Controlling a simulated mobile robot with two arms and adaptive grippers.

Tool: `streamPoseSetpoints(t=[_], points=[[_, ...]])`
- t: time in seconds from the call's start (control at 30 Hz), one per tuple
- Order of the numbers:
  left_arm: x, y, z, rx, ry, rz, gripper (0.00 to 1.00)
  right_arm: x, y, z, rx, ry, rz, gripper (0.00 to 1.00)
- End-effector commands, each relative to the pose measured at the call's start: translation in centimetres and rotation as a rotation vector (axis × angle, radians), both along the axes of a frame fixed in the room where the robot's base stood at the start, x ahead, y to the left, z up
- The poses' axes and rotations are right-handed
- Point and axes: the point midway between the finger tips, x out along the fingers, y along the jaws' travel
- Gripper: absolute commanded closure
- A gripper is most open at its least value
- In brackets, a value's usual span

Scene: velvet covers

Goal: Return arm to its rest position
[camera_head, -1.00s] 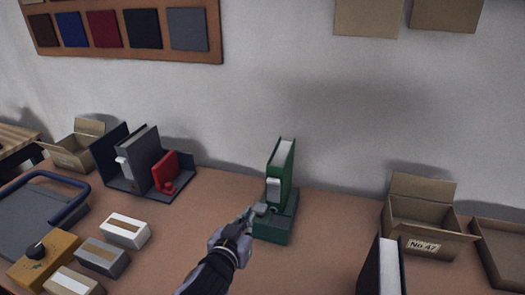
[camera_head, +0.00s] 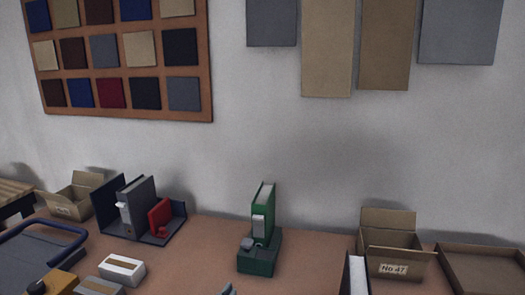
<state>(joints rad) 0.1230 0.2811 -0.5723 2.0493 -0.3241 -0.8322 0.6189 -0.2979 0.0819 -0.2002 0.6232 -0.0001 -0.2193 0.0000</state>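Only a small grey-blue tip of my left gripper (camera_head: 228,290) shows at the bottom edge, in front of the green stand and apart from it. Most of the gripper and its arm is cut off, so I cannot tell whether its fingers are open or shut. My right gripper is not in view. A green book-like box (camera_head: 262,212) stands upright in a low green stand (camera_head: 257,265). A small grey piece (camera_head: 247,243) sits on the stand's front part.
At the left, a dark holder (camera_head: 110,205) holds grey and red volumes. A white block (camera_head: 121,269) lies before it. Open cardboard boxes stand at the right (camera_head: 392,243) and far left (camera_head: 73,195). A dark-covered volume (camera_head: 355,275) stands at front right. The tabletop (camera_head: 310,260) between is clear.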

Motion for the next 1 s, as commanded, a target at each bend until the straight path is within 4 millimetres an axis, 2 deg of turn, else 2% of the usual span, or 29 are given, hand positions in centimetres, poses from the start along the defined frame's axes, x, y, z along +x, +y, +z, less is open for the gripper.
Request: streamPoseSetpoints(t=[0.27, 0.47, 0.73, 1.0], points=[[-3.3, 2.6, -3.5, 0.027, 0.149, 0.059, 1.0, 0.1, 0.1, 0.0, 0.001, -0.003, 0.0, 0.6], [-7.5, 5.1, -7.1, 0.062, 0.315, 0.099, 1.0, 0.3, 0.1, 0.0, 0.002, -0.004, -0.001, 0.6], [-15.9, 8.9, -11.8, 0.128, 0.593, 0.12, 1.0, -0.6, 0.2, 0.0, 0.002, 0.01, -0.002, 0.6], [-24.5, 11.6, -14.3, 0.186, 0.843, 0.091, 1.0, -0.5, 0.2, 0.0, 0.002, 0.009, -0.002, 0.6]])
